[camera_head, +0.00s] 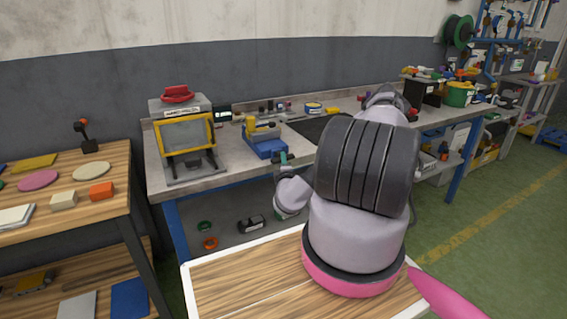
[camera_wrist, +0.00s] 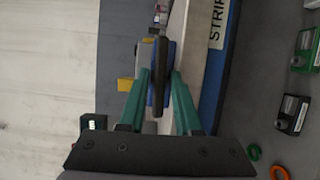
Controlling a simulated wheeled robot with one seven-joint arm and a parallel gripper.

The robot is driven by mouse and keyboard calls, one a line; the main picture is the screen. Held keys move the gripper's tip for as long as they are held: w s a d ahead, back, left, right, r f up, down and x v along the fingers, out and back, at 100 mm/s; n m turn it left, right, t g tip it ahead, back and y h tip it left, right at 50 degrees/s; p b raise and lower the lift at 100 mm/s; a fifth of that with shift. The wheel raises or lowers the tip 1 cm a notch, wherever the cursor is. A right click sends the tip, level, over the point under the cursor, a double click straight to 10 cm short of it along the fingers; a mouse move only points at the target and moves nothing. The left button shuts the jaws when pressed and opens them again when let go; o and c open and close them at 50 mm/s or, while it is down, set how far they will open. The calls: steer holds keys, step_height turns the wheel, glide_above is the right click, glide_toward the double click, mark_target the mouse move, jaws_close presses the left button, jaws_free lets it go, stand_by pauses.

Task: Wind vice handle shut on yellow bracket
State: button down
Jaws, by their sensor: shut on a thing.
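The blue vice (camera_head: 268,147) stands at the front edge of the grey workbench. The yellow bracket (camera_head: 252,125) sits at the vice's jaws; whether they touch it cannot be told. My gripper (camera_head: 284,158) reaches to the vice's front. In the wrist view, its green fingers (camera_wrist: 161,85) are shut on the dark vice handle (camera_wrist: 159,72), which shows edge-on between them. A bit of the blue vice (camera_wrist: 150,96) shows behind the left finger, with a yellow piece (camera_wrist: 125,84) left of it. My arm hides part of the bench in the head view.
A yellow-framed machine (camera_head: 186,140) stands left of the vice. A dark mat (camera_head: 312,128) lies to its right. A wooden table (camera_head: 80,195) with flat pieces is at the far left. Several small items, including an orange ring (camera_head: 210,243), lie on the shelf below the bench.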

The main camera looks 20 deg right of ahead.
steer(key=shift+d+r+m+g+y, duration=0.1)
steer(key=shift+m+g+y, duration=0.75)
steer(key=shift+m, duration=1.4)
steer(key=shift+d+r+m+g+y, duration=0.15)
steer(key=shift+m+g+y, duration=0.2)
steer(key=shift+m+y, duration=1.45)
steer(key=shift+d+m+g+y, duration=0.1)
steer(key=shift+m+g+y, duration=0.55)
steer(key=shift+m, duration=2)
steer(key=c, duration=0.8)
jaws_free()
steer(key=shift+c, duration=0.2)
steer(key=v, duration=0.7)
steer(key=shift+s, duration=0.25)
